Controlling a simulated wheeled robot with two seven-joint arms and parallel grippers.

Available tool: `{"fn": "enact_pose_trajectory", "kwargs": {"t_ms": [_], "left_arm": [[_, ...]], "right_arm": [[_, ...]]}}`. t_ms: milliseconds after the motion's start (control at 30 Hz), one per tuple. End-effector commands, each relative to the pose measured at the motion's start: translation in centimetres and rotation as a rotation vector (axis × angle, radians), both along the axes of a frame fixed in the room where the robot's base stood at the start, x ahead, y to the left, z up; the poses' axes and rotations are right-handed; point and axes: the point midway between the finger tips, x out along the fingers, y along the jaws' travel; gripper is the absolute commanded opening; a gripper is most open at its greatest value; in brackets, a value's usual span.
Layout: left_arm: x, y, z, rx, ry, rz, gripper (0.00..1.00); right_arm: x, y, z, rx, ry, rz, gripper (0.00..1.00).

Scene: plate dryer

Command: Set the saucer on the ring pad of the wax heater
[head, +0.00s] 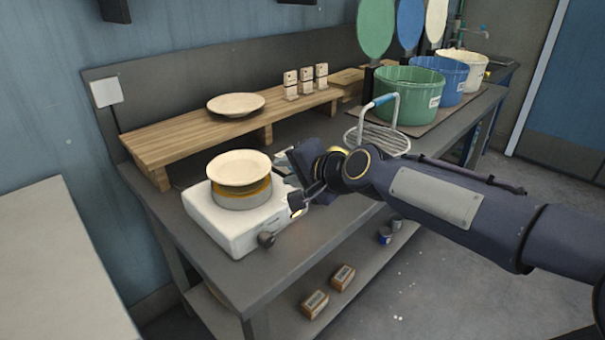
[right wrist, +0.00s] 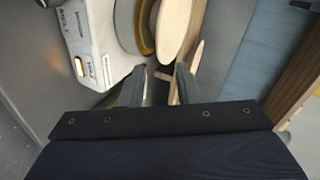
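A cream saucer (head: 239,168) lies roughly level over the ring pad (head: 243,190), a yellow-brown band on top of the round grey pot of the white wax heater (head: 230,225). I cannot tell whether it touches the pad all round. In the right wrist view the saucer (right wrist: 174,28) shows edge-on beside the ring pad (right wrist: 147,25). My right gripper (head: 291,182) is just to the right of the heater, apart from the saucer. Its fingers (right wrist: 157,85) are spread, with no object held between them. My left gripper is not in view.
Another cream plate (head: 236,104) lies on the wooden shelf (head: 190,133) behind the heater. Small labelled blocks (head: 306,80) stand farther right on it. A wire basket (head: 378,135) and green bucket (head: 408,95) stand to the right. A knob (head: 266,239) sticks out at the heater's front.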

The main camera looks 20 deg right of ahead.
Motion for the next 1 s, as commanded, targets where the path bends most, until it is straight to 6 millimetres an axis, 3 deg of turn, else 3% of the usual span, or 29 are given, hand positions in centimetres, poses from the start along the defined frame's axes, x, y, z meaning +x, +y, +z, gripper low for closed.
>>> {"fn": "enact_pose_trajectory", "kwargs": {"t_ms": [200, 567, 667, 900, 1000], "left_arm": [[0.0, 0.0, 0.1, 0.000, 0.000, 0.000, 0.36], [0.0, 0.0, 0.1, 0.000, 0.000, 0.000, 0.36], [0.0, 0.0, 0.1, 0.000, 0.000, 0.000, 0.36], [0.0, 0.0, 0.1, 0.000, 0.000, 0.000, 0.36], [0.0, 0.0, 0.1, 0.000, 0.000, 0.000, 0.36]], "right_arm": [[-3.4, -1.1, 1.8, -0.001, -0.002, -0.002, 0.29], [-5.3, -1.3, 1.8, -0.025, 0.010, 0.017, 0.29], [-8.7, -0.6, -0.8, -0.150, 0.053, 0.109, 0.29], [-21.6, 1.0, -11.3, -0.548, 0.207, 0.505, 0.29], [-24.9, 1.3, -14.1, -0.633, 0.244, 0.624, 0.29]]}}
